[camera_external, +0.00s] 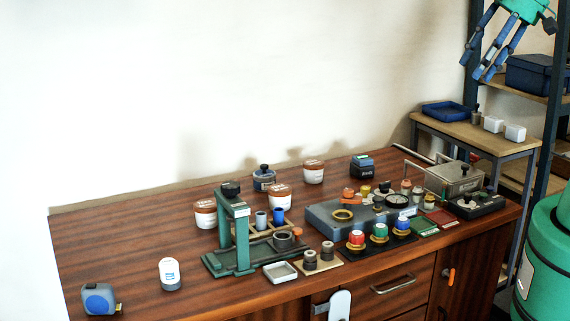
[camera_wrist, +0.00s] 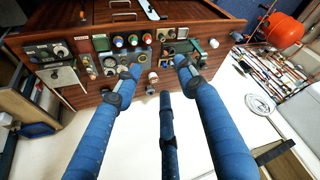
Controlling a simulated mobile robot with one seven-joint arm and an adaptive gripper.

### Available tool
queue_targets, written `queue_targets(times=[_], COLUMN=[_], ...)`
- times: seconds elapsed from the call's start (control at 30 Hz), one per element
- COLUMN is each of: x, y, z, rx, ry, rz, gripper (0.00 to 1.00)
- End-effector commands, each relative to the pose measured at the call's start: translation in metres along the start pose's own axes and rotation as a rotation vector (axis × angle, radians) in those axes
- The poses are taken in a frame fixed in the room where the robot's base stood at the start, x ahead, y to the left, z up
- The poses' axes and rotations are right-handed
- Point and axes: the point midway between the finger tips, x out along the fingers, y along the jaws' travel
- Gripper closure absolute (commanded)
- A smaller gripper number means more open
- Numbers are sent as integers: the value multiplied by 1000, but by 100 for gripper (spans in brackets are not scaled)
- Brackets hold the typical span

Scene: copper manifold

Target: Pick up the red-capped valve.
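The red-capped valve (camera_external: 356,238) stands upright on a dark strip near the front edge of the wooden bench, with a brass-coloured base. It is the left one of a row with a green-capped valve (camera_external: 380,231) and a blue-capped valve (camera_external: 403,224). In the wrist view the red-capped valve (camera_wrist: 148,39) is small, beyond my fingertips. My gripper (camera_external: 477,68) hangs high at the upper right of the external view, far from the valve. Its blue fingers are spread apart with nothing between them; they also show in the wrist view (camera_wrist: 155,76).
A green press stand (camera_external: 243,240) and a small tray with two grey-brown parts (camera_external: 318,266) stand left of the valves. A grey fixture block (camera_external: 325,217) is behind them. A metal toolbox (camera_external: 455,178) is at the right. The bench's left part is mostly clear.

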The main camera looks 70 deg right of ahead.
Motion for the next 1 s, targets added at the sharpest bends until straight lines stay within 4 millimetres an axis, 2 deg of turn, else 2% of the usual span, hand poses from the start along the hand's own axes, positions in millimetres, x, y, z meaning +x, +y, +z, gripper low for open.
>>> queue_targets(times=[0.17,0.27,0.67,0.87,1.0], x=[0,0,2,18,43], y=[0,0,1,5,10], z=[0,0,-4,-23,-45], rx=[0,0,7,48,99], ry=[0,0,-5,-35,-71], rz=[0,0,2,12,27], gripper=[60,48,48,48,48])
